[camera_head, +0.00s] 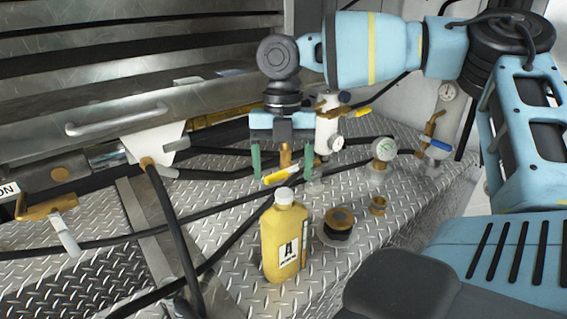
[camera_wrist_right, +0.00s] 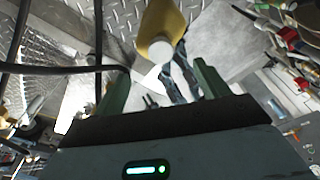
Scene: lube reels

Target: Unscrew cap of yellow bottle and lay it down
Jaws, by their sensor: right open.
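The yellow bottle (camera_head: 283,243) stands upright on the diamond-plate deck, with a black and white label. Its white cap (camera_head: 284,196) is on its top. My right gripper (camera_head: 281,170) is open and empty, with green fingers pointing down, behind and above the bottle in the head view. In the right wrist view the fingers of my right gripper (camera_wrist_right: 160,88) are spread, and the bottle (camera_wrist_right: 162,22) with its white cap (camera_wrist_right: 160,51) lies beyond them, apart from both. My left gripper is not in view.
A brass-topped black fitting (camera_head: 339,222) and a small brass ring (camera_head: 378,205) sit right of the bottle. Black hoses (camera_head: 215,208) cross the deck left of the bottle. The front deck is clear.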

